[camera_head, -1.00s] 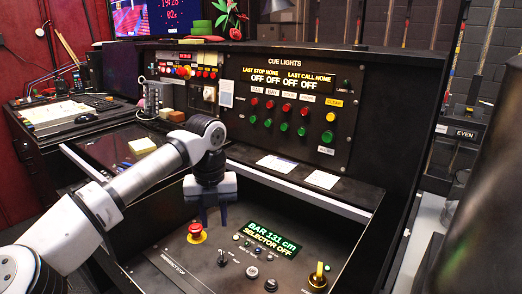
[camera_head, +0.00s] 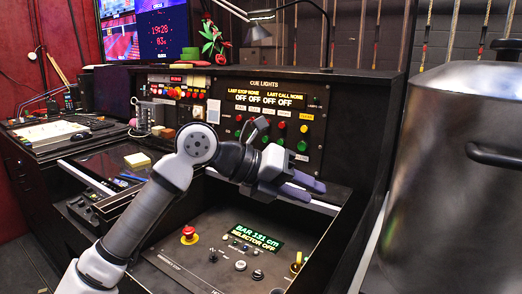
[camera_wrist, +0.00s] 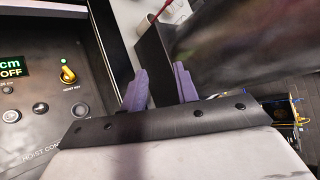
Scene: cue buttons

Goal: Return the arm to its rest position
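My arm rises from the lower left of the head view and bends at its elbow. My gripper (camera_head: 315,192) is at the arm's far end, above the right part of the desk and in front of the cue lights panel (camera_head: 270,118). It points to the right. In the wrist view my gripper (camera_wrist: 160,86) has its two purple fingers apart, with nothing between them. The gripper covers part of the cue lights panel's lower edge in the head view.
The sunken desk panel below has a red stop button (camera_head: 188,233), a green display (camera_head: 258,237) and a yellow key switch (camera_wrist: 68,73). A large dark metallic cylinder (camera_head: 455,190) stands close on the right. Monitors (camera_head: 163,30) stand at the back left.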

